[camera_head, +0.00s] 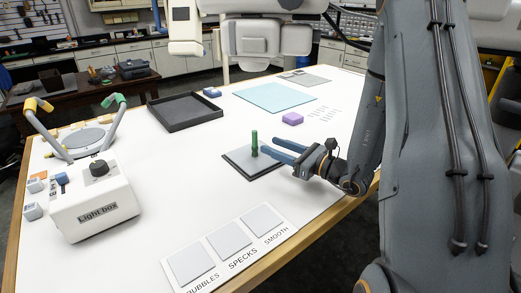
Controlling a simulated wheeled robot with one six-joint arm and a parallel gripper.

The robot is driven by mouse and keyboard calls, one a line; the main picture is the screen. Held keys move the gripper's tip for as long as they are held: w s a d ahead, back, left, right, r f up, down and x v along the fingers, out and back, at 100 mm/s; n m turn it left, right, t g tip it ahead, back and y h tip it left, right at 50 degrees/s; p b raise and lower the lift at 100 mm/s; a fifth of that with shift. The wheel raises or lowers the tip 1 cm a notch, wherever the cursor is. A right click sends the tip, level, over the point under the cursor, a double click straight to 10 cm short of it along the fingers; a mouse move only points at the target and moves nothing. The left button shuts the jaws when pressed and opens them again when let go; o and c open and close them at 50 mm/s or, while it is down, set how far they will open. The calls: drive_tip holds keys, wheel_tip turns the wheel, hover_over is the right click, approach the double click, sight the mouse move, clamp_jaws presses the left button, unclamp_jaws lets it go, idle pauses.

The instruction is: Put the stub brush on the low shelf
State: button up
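A short green upright peg-like thing (254,143), perhaps the stub brush, stands on a thin dark square plate (238,160) near the middle of the white table. I see no bristles at this size. My gripper (267,146) reaches in from the right, low over the plate. Its two blue fingers are apart and point left toward the green thing, with their tips just to its right. I cannot tell whether they touch it; nothing shows between them. I cannot tell which thing is the low shelf.
A dark shallow tray (185,125) lies behind to the left. A white light box (94,207) and a round grey device with two arms (84,143) stand at left. A labelled card with grey squares (228,238) lies in front.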

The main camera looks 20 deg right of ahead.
sight(257, 138)
drive_tip(key=b, duration=0.3)
drive_tip(key=shift+w+r, duration=0.15)
drive_tip(key=shift+w+a+r+b, duration=0.1)
drive_tip(key=shift+a+r+b, duration=0.1)
drive_tip(key=shift+b, duration=0.15)
drive_tip(key=p+x, duration=0.3)
drive_tip(key=x, duration=0.4)
drive_tip(key=shift+a, duration=0.15)
drive_tip(key=shift+c, duration=0.2)
clamp_jaws()
